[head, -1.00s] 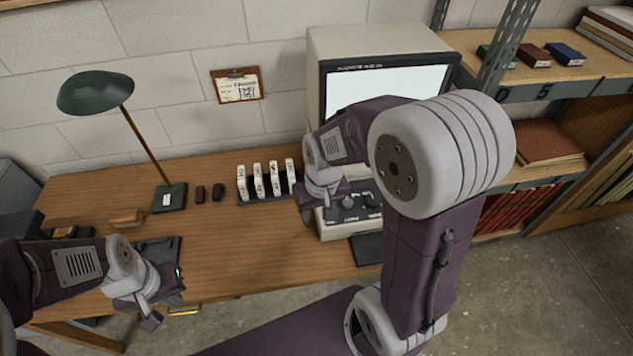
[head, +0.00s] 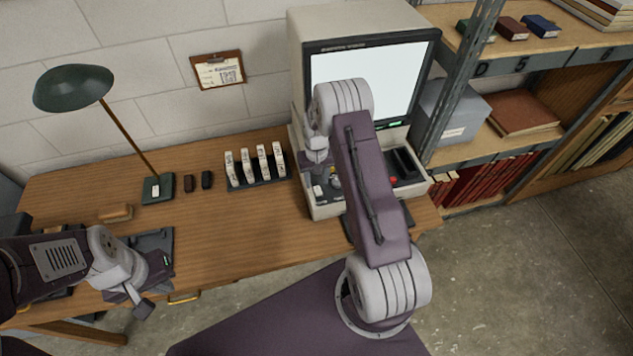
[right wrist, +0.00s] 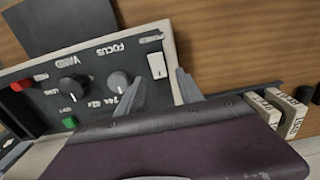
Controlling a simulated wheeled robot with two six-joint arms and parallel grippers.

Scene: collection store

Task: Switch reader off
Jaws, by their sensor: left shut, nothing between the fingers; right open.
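The reader (head: 300,50) is a beige machine with a lit pale screen (head: 365,80) at the back right of the desk. A small green light shows below the screen. Its dark control panel (right wrist: 45,105) carries a red button (right wrist: 20,85), also visible in the head view (head: 393,181), a green button (right wrist: 69,122), a black knob (right wrist: 73,88), a grey FOCUS knob (right wrist: 118,80) and a white rocker switch (right wrist: 157,65). My right gripper (right wrist: 158,90) is open and empty, over the panel near the white switch. My left gripper (head: 136,300) is shut and empty at the desk's front left.
A rack of white labelled boxes (head: 256,182) stands left of the reader. A green lamp (head: 75,88), small dark blocks and a wooden-handled brush (head: 116,213) are further left. Metal shelving (head: 450,110) stands close on the right. The middle of the desk (head: 230,230) is clear.

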